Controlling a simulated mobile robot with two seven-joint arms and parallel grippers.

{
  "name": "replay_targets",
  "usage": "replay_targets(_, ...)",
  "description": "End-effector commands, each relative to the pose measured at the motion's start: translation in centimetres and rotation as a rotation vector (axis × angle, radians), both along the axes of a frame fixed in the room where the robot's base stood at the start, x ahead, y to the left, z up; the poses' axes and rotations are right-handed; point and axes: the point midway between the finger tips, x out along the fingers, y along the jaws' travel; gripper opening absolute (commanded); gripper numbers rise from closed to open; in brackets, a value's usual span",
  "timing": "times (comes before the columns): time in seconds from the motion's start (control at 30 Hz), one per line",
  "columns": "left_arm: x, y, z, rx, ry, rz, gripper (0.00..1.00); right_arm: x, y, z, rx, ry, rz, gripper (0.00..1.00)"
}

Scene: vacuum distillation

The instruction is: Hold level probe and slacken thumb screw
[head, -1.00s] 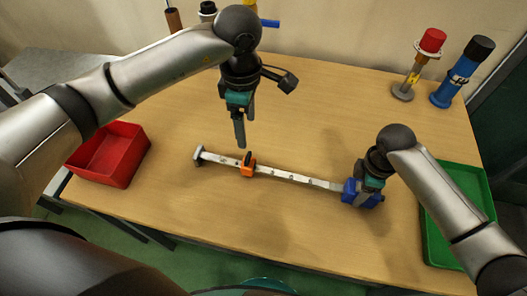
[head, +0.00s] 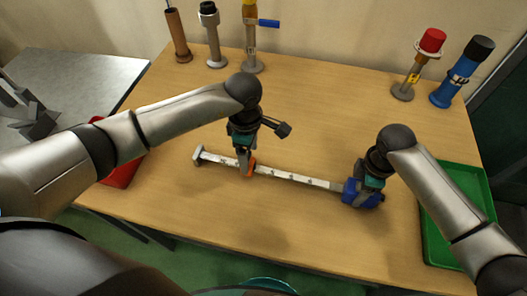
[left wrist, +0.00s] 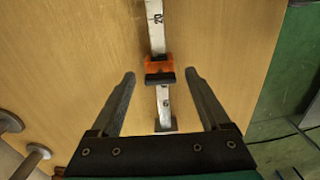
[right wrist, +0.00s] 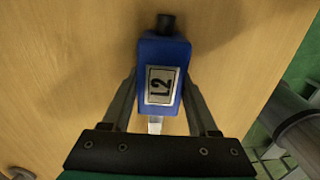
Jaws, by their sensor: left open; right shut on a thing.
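The level probe is a long white graduated bar (head: 293,178) lying across the table, with a blue head (head: 349,190) at its right end. My left gripper (head: 245,171) is open above the slider, a finger to each side; contact cannot be told. In the head view it partly hides the slider.
A red bin (head: 122,174) at the left is partly behind my left arm. A green tray (head: 433,245) lies at the right. Several tall instruments stand along the back, including a blue one (head: 455,82) and a red-topped one (head: 425,58).

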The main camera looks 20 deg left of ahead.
Motion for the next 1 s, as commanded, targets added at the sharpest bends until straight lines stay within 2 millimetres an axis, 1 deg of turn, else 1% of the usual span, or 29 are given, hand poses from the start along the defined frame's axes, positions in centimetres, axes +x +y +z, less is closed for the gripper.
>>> replay_targets(0.23,0.0,0.01,-0.09,0.0,0.0,0.0,0.8,0.05,0.05,0.05,0.001,-0.002,0.0,0.0)
replay_targets(0.27,0.0,0.01,-0.08,0.0,0.0,0.0,0.78,0.05,0.05,0.05,0.001,-0.002,0.0,0.0)
replay_targets(0.9,0.01,0.03,-0.03,0.0,0.0,0.001,0.06,0.06,0.06,0.06,0.002,-0.002,0.0,0.0)
replay_targets(0.97,0.01,0.03,-0.03,0.0,0.0,0.001,0.0,0.06,0.06,0.06,0.002,-0.002,0.0,0.0)
replay_targets(1.0,0.02,0.03,-0.03,0.0,0.0,0.001,0.0,0.06,0.06,0.06,0.002,-0.002,0.0,0.0)
